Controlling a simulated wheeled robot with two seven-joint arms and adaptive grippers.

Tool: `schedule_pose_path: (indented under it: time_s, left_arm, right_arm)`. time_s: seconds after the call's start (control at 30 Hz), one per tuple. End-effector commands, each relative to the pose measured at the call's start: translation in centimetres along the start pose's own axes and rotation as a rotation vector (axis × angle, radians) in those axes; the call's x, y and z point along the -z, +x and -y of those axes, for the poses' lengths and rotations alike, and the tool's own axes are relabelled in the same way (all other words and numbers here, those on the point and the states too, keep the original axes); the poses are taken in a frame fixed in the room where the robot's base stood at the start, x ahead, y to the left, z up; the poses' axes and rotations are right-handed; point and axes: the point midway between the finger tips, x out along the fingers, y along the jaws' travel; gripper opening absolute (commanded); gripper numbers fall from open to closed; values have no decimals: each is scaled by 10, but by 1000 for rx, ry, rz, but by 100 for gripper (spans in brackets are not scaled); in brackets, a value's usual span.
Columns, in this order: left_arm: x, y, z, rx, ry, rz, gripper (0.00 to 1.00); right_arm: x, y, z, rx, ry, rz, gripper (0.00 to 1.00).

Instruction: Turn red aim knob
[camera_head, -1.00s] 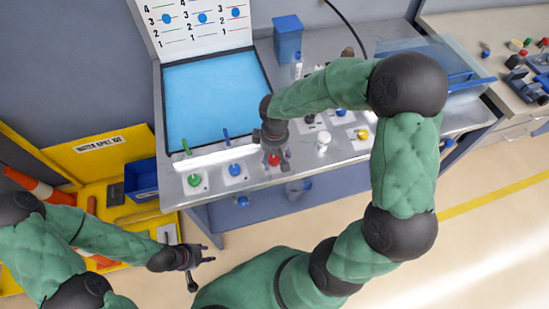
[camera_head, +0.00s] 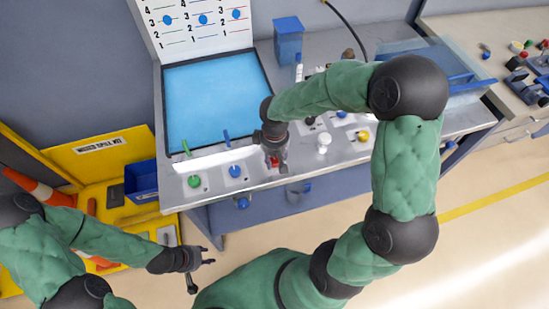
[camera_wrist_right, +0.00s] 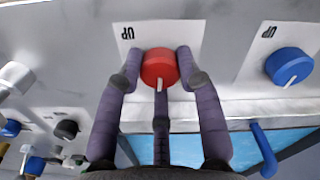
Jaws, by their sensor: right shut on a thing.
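The red knob (camera_wrist_right: 160,68) sits on a white plate marked UP in the right wrist view, with a white pointer line on its lower face. My right gripper (camera_wrist_right: 161,72) has its purple fingers shut on the knob, one on each side and one below it. In the head view the right gripper (camera_head: 275,160) is over the panel's front strip, and only a bit of red shows beside its fingers. My left gripper (camera_head: 208,256) is in front of the bench at lower left, apart from everything on it; its jaw opening is too small to judge.
A green knob (camera_head: 194,181) and a blue knob (camera_head: 234,171) sit left of the red one. A white knob (camera_head: 323,140) and a yellow knob (camera_head: 363,135) lie to the right. A blue screen (camera_head: 212,95) is behind. A yellow spill kit (camera_head: 100,165) stands at left.

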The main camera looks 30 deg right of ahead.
Motion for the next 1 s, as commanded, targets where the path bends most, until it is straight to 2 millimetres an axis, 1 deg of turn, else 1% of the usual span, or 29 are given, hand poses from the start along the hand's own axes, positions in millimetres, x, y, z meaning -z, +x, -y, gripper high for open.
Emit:
schedule_pose_path:
  time_s: [0.17,0.7,1.0]
  left_arm:
    - [0,6,2,0,0,0,40]
    - [1,21,8,0,0,0,40]
    - [1,25,9,0,0,0,40]
  right_arm:
    - [-2,2,1,1,105,7,4]
    - [-3,3,3,0,541,11,4]
    - [-3,3,3,-1,685,13,4]
